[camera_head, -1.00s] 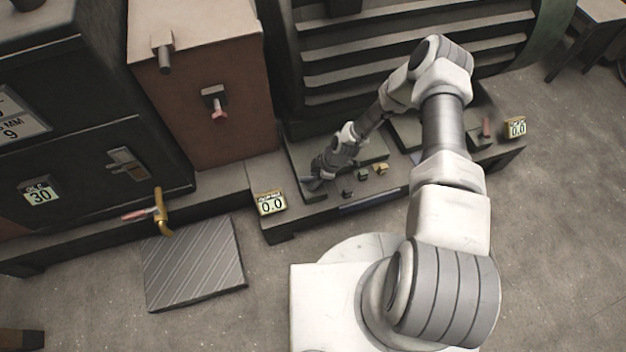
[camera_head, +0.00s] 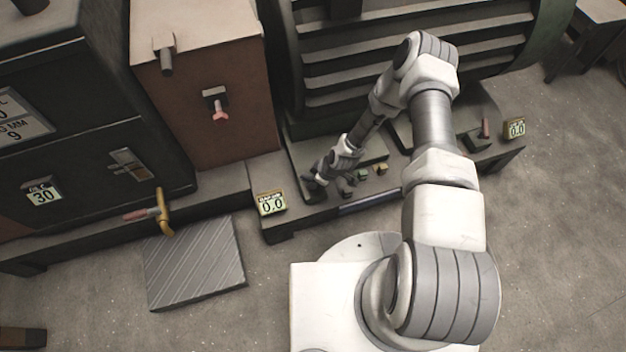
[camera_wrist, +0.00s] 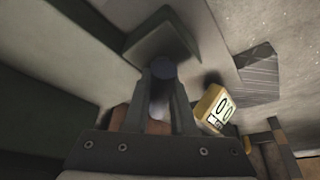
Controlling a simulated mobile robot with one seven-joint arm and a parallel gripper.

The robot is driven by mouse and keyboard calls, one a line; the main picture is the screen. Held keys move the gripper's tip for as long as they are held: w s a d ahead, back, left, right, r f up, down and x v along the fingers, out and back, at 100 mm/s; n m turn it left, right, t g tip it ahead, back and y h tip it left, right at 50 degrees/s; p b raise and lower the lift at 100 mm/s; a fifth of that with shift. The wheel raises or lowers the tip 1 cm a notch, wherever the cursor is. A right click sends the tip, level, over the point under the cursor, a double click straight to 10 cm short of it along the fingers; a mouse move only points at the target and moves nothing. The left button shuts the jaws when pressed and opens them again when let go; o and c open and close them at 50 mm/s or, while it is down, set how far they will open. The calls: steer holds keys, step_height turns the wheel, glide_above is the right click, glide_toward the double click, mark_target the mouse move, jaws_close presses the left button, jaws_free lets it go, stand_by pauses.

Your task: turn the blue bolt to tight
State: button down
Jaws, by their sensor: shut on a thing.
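The blue bolt (camera_wrist: 163,70) shows in the wrist view as a small, dull blue-grey round head and shank between the fingers, beside a dark green block. My gripper (camera_wrist: 162,82) is shut on it, with one finger on each side. In the head view my gripper (camera_head: 311,181) is low over the left part of the bench. The bolt cannot be made out there, and its lower end is hidden by the fingers in the wrist view.
Small blocks (camera_head: 363,174) lie right of my gripper. A brown cabinet (camera_head: 195,110) rises to the left. A second display (camera_head: 515,129) stands far right.

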steer(key=m, duration=0.2)
steer(key=m+t+h+p, duration=0.1)
steer(key=m, duration=0.1)
steer(key=shift+w+d+r+m, duration=0.1)
steer(key=shift+w+d+m, duration=0.1)
steer(key=shift+m, duration=0.2)
steer(key=m+t+h, duration=0.1)
steer(key=m, duration=0.3)
steer(key=shift+m+h, duration=0.3)
steer(key=shift+h, duration=0.1)
steer(key=m+h, duration=0.1)
steer(key=m, duration=0.3)
steer(key=shift+s+m+h, duration=0.2)
steer(key=shift+m+h, duration=0.1)
steer(key=shift+h, duration=0.1)
steer(key=m+h, duration=0.1)
steer(key=m, duration=0.3)
steer(key=shift+s+d+m+h+b, duration=0.1)
steer(key=shift+s+m+h+b, duration=0.05)
steer(key=shift+m+h+b, duration=0.2)
steer(key=c, duration=0.6)
jaws_free()
steer(key=shift+g, duration=0.3)
